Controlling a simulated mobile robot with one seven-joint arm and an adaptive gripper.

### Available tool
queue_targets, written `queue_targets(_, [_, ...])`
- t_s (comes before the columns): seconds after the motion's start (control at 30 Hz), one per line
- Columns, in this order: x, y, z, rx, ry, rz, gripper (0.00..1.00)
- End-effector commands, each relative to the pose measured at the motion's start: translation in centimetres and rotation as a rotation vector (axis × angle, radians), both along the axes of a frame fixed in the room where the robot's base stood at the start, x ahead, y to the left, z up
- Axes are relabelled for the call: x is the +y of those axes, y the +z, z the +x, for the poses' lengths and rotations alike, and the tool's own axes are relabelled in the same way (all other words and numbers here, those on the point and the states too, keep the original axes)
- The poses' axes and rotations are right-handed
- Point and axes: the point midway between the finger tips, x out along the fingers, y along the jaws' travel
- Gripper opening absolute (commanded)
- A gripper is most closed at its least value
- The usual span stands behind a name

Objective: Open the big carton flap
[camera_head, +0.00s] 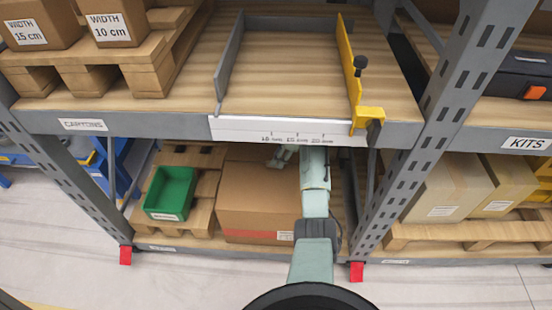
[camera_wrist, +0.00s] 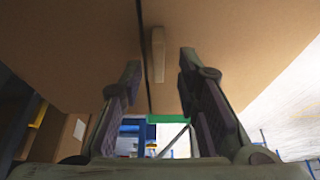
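The big brown carton (camera_head: 257,205) stands on the lower shelf in the head view, right of the green bin, with its top partly hidden by the shelf above. My arm reaches in front of it, and my gripper (camera_head: 281,157) is small and partly hidden near its upper edge. In the wrist view the brown carton surface (camera_wrist: 75,40) fills the upper part, with a dark seam down the middle. A narrow light-tan tab (camera_wrist: 158,55) lies beside the seam. My gripper (camera_wrist: 160,62) is open, its fingers on either side of the tab; I cannot tell the remaining distance.
The upper shelf's white-labelled front edge (camera_head: 240,128) runs above my gripper. A green bin (camera_head: 171,193) sits left of the carton on a pallet. A grey shelf post (camera_head: 420,150) stands on the right. Pale cartons (camera_head: 448,190) lie beyond it.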

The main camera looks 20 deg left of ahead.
Motion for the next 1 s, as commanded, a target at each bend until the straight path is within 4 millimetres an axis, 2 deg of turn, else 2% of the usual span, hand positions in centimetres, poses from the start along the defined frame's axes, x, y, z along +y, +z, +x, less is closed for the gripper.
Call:
queue_targets(0.2, [0.9,-1.9,-0.2,-0.002,0.002,0.001,0.3])
queue_targets(0.53, [1.0,-2.3,-0.2,-0.003,0.003,0.001,0.3])
queue_targets(1.0, [0.9,-2.3,-0.2,-0.003,0.002,0.001,0.0])
